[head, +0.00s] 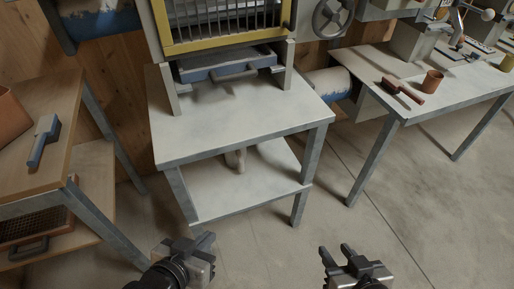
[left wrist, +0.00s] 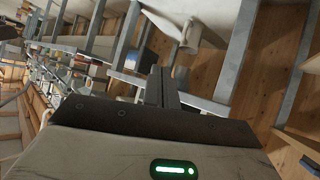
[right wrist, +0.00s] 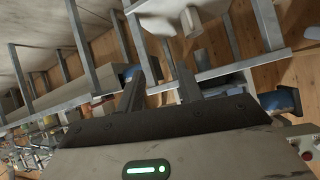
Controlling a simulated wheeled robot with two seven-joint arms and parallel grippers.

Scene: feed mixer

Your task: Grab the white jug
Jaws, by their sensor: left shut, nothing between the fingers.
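A pale, whitish jug (head: 236,160) stands on the lower shelf (head: 215,195) of the middle table, partly hidden under the tabletop. It also shows as a pale cylinder in the left wrist view (left wrist: 190,34) and at the top of the right wrist view (right wrist: 192,20). My left gripper (head: 203,241) is in front of and below the table, apart from the jug. Its fingers (left wrist: 161,86) are together and empty. My right gripper (head: 337,252) is further right over the floor, also away from the jug. Its fingers (right wrist: 158,88) are apart with nothing between them.
The tabletop (head: 240,120) overhangs the shelf, with metal legs at its corners. A yellow-framed machine (head: 222,25) stands on it. A right-hand table holds a brown cup (head: 432,81). Floor between the tables is clear.

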